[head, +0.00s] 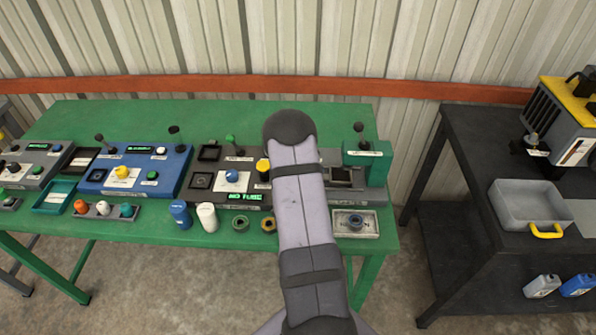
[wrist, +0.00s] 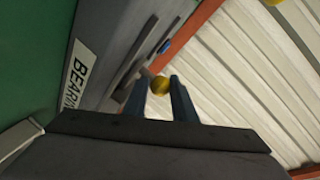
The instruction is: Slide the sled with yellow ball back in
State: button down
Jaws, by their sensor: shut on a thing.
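The sled under the ball is hidden or too dark to make out. Beside the ball runs a grey machine body (wrist: 112,45) with a label starting "BEARI", a dark slot and a small blue part. A grey and green machine (head: 367,168) shows there just right of my arm.
A control box (head: 229,178) with a "NO FUSE" display stands left of my arm, with a blue console (head: 135,165) farther left. Blue and white cylinders (head: 206,217) and two rings stand near the green table's (head: 130,228) front edge. A grey bin (head: 535,205) is on the black table.

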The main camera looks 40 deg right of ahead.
jog(key=shift+s+d, duration=0.6)
jog(key=shift+s, duration=0.1)
jog(key=c, duration=1.7)
grip_release()
jog(key=shift+d, duration=0.1)
jog(key=shift+c, duration=0.2)
jog(key=shift+a, duration=0.2)
jog(key=shift+s+a+b, duration=0.35)
jog(key=shift+a+b, duration=0.15)
jog(key=shift+a, duration=0.05)
jog(key=shift+r+b+v, duration=0.2)
jog(key=shift+b+v, duration=0.75)
jog(key=shift+v, duration=1.95)
jog(key=shift+s+d, duration=0.1)
